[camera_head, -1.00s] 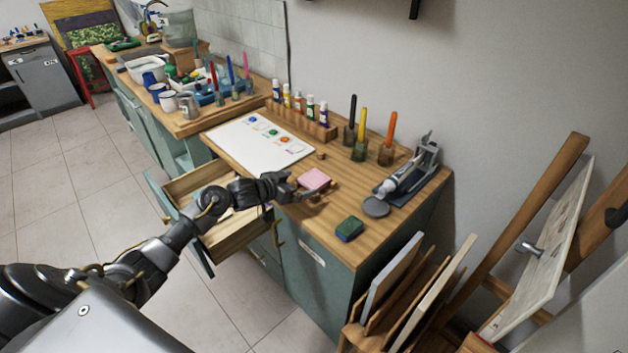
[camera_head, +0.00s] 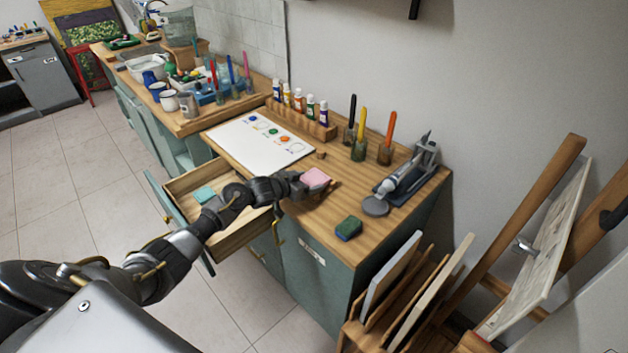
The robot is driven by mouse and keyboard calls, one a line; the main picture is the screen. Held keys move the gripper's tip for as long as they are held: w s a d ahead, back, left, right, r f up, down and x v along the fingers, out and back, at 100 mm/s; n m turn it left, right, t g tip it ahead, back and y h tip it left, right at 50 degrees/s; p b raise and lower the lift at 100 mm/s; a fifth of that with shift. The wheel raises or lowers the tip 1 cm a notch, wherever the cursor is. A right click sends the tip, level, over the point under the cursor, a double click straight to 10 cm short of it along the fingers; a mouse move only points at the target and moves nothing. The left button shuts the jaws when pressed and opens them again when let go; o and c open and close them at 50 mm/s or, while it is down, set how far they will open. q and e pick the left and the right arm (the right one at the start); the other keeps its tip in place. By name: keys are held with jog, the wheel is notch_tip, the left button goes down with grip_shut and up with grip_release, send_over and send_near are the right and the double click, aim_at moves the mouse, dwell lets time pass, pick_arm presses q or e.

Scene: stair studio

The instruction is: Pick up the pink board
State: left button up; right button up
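The pink board (camera_head: 316,176) is a small pink block on the wooden worktop, near its front edge. My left gripper (camera_head: 314,185) is at the board, coming in from the left. One dark finger shows along the board's near side. The other finger is hardly visible, and I cannot tell whether the fingers press on the board. The board's left end is partly hidden by the gripper. The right gripper is not in view.
A green and dark sponge-like block (camera_head: 348,228) lies nearer on the worktop (camera_head: 330,215). A white sheet (camera_head: 257,142) lies behind left. Jars with brushes and a grey metal device (camera_head: 405,182) stand right. An open drawer (camera_head: 240,232) is under my arm.

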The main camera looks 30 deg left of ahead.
pick_arm(q)
jog(key=c, duration=0.3)
jog(key=shift+r, duration=0.1)
jog(key=shift+c, duration=0.2)
jog(key=shift+r, duration=0.25)
notch_tip(320, 180, up, 2)
jog(key=shift+r+b, duration=0.1)
jog(key=shift+b, duration=0.6)
jog(key=s+a+r+b, duration=0.1)
jog(key=s+a+r, duration=0.5)
jog(key=s+r, duration=0.4)
jog(key=s, duration=0.2)
jog(key=shift+s+b, duration=0.3)
jog(key=shift+s, duration=0.05)
jog(key=shift+a+r, duration=0.1)
